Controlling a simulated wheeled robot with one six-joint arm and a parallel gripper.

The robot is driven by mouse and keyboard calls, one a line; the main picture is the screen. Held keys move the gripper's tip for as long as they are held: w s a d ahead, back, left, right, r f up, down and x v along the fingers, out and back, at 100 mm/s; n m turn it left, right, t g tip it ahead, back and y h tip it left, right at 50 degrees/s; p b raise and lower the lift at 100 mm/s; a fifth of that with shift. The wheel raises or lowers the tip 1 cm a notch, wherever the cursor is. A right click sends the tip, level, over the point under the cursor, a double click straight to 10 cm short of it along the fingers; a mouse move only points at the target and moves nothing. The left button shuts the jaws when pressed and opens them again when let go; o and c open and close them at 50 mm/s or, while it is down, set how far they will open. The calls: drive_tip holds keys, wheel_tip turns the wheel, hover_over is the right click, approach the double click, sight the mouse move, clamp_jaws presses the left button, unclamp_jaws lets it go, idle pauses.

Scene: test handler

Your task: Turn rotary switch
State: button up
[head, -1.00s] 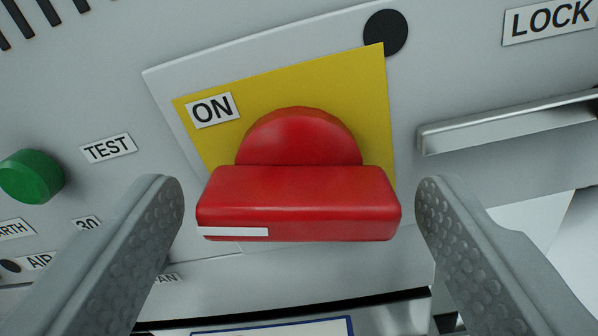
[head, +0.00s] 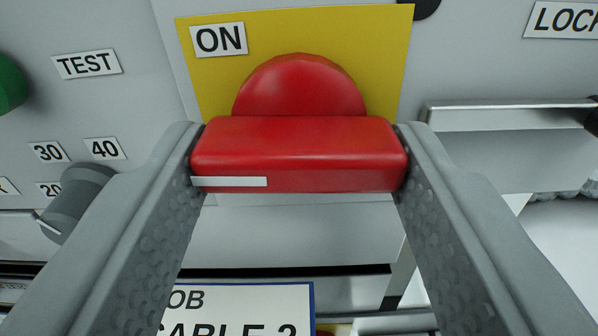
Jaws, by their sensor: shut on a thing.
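The red rotary switch (head: 298,150) sits on a yellow plate (head: 385,50) marked ON, in the upper middle of the head view. Its handle is a wide bar lying level in the picture, with a white pointer line at its left end, in front of a round red base. My gripper (head: 298,165) is shut on the handle, one finger against each end of the bar. The lower part of the yellow plate is hidden behind the switch.
A metal bar handle (head: 505,115) under a LOCK label (head: 565,20) lies to the right. A grey knob (head: 75,200) with number labels and a green button (head: 8,85) are on the left. A JOB sign (head: 240,310) is below.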

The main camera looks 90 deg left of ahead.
drive_tip(key=shift+n, duration=0.5)
drive_tip(key=o, duration=1)
drive_tip(key=shift+d, duration=0.15)
drive_tip(key=d, duration=0.5)
drive_tip(key=s+d, duration=0.1)
drive_tip(key=d, duration=1.1)
drive_tip(key=shift+s+d, duration=0.1)
drive_tip(key=shift+s, duration=0.05)
